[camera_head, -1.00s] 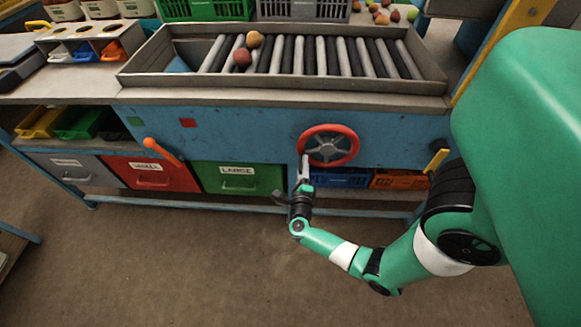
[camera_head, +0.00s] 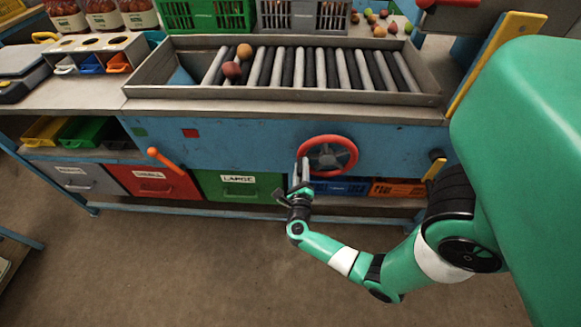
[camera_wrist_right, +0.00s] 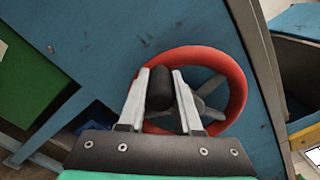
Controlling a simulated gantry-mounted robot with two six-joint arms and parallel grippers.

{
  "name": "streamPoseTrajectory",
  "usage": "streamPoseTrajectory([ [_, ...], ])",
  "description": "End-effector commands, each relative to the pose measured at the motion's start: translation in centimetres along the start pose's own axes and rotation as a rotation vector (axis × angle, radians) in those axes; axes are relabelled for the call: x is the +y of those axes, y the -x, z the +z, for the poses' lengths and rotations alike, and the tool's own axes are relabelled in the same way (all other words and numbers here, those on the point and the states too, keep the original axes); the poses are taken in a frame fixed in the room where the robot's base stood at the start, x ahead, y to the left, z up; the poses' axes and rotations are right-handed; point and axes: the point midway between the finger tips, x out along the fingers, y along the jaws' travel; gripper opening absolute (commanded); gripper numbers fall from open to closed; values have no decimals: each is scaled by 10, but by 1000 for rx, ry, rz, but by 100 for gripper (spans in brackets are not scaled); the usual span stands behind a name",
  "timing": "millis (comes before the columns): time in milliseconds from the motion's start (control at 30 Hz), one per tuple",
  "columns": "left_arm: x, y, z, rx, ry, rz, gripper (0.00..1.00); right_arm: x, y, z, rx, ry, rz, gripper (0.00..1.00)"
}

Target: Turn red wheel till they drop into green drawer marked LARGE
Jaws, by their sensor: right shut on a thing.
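The red wheel (camera_head: 327,157) is on the blue front panel below the roller tray (camera_head: 285,93). My right gripper (camera_head: 302,172) is at the wheel's lower left in the head view. In the right wrist view, its fingers (camera_wrist_right: 160,95) are shut on the wheel's black handle (camera_wrist_right: 160,88). An orange-brown round fruit (camera_head: 244,51) and a darker reddish one (camera_head: 232,69) sit on the left part of the rollers. The green drawer marked LARGE (camera_head: 238,190) is closed, low and left of the wheel. My left gripper is out of view.
A red drawer (camera_head: 150,186) and a grey drawer (camera_head: 85,179) are left of the green one. An orange lever (camera_head: 165,160) sticks out above them. Blue (camera_head: 343,188) and orange (camera_head: 398,190) crates sit low at the right. The floor in front is clear.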

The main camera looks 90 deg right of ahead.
Motion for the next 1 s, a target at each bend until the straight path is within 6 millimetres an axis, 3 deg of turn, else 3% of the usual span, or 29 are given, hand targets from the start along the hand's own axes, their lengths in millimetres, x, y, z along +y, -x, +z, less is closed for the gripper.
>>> streamPoseTrajectory([
  [233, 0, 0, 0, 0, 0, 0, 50, -2, 0, 0, 0, 3, -6, 0],
  [267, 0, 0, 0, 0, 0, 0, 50, -2, 0, 0, 1, 3, -6, 39],
  [400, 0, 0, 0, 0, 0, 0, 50, -1, 0, 0, 1, 2, -5, 63],
  [767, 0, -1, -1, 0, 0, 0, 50, 0, 5, 0, 0, 3, 0, 63],
  [1000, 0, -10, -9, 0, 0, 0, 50, 0, 49, 4, -7, 4, 6, 63],
])
